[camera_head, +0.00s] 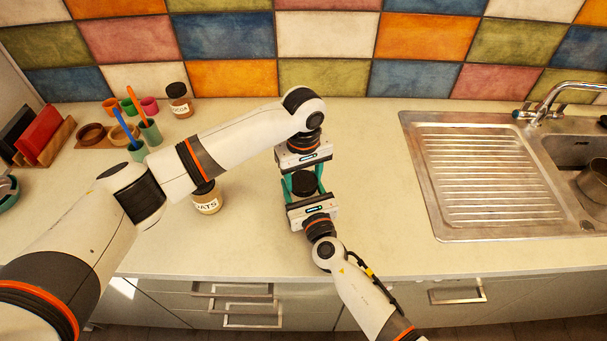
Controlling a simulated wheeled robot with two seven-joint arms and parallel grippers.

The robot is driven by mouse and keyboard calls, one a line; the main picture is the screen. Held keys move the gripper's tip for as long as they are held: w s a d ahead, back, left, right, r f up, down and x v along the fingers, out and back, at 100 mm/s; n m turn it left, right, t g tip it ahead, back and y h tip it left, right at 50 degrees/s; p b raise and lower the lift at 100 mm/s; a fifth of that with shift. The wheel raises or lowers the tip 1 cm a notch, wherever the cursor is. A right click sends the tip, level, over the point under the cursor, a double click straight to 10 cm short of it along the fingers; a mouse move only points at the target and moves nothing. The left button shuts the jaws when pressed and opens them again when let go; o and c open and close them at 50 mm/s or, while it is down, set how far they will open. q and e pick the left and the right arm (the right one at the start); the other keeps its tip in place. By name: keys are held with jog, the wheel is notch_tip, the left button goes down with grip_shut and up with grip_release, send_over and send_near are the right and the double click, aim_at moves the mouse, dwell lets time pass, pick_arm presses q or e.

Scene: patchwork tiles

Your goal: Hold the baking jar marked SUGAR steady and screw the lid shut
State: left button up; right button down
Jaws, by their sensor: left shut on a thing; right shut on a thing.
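A jar with a dark round lid (305,183) stands on the counter between my two grippers. Its label is hidden, so I cannot read a marking on it. My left gripper (303,177) reaches over from behind and is shut at the dark lid. My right gripper (304,192) comes from the front and is shut on the jar, its green fingers beside it. The jar body is mostly hidden by the grippers, and I cannot tell how the lid sits on it.
A jar marked OATS (207,201) stands left, partly behind my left arm. A jar marked COCOA (179,103) stands at the back left near cups (149,132) with utensils. A steel sink with drainer (480,180) lies right. The counter (370,190) between is clear.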

pick_arm(q)
jog(key=m, duration=0.6)
jog(key=shift+m, duration=0.3)
jog(key=m, duration=0.4)
jog(key=shift+m, duration=0.3)
jog(key=m, duration=0.4)
jog(key=shift+m, duration=0.4)
jog(key=m, duration=0.6)
jog(key=o, duration=1.2)
jog(key=shift+c, duration=0.2)
notch_tip(320, 180, up, 12)
